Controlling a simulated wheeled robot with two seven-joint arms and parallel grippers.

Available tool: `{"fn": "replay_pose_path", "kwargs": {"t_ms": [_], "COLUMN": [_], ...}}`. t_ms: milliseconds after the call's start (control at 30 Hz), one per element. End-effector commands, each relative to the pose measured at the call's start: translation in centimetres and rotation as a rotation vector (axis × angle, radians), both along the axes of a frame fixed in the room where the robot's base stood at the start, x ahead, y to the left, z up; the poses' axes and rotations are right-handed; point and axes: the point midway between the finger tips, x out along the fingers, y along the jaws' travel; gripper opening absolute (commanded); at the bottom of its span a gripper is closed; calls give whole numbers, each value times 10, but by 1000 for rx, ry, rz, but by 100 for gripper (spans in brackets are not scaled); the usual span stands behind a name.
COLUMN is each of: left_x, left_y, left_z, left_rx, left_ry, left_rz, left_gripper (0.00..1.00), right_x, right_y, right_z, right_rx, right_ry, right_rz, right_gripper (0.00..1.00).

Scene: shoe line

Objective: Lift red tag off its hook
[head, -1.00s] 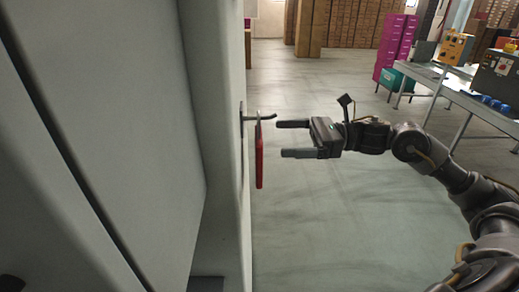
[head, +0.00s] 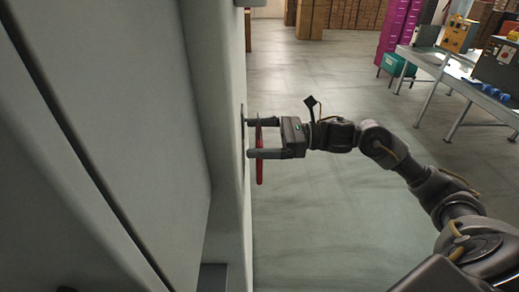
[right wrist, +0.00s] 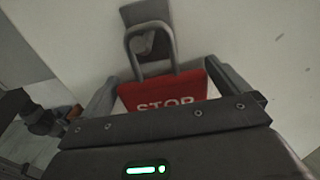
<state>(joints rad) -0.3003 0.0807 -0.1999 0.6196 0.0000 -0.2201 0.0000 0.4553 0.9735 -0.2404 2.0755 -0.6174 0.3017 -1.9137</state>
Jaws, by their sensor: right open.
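The red tag (head: 260,170) hangs upright beside the grey panel in the head view. In the right wrist view the tag (right wrist: 165,90) shows the word STOP and a grey loop at its top (right wrist: 148,40). The loop is over the hook (right wrist: 144,42) on a dark plate on the wall. My right gripper (head: 264,137) is open, with one finger on either side of the tag's upper part. I cannot tell whether the fingers touch it. In the head view the hook is mostly hidden by the gripper. My left gripper is not in view.
The large grey panel (head: 130,130) fills the left side, close to my right fingertips. Open floor (head: 330,220) lies to the right of the tag. A work table (head: 440,68), a teal box (head: 398,64) and magenta lockers (head: 398,30) stand farther back on the right.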

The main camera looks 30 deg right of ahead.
Motion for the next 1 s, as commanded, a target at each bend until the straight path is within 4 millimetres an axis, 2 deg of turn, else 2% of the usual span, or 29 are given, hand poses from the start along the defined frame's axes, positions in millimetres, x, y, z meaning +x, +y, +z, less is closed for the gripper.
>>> {"fn": "replay_pose_path", "kwargs": {"t_ms": [67, 400, 733, 933, 1000], "left_x": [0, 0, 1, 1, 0], "left_y": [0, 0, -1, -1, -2], "left_z": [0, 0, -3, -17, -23], "left_rx": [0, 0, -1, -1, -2], "left_ry": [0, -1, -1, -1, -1], "left_rz": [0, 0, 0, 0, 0], "left_gripper": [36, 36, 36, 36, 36], "right_x": [0, 0, 0, -1, -5], "right_y": [0, 0, 0, 0, -13], "right_z": [0, 0, 2, 14, 9], "right_rx": [0, 0, 0, 0, -4], "right_ry": [0, 0, -2, -8, 0], "right_rz": [0, 0, 0, 1, -5], "right_gripper": [100, 56, 55, 55, 55]}}
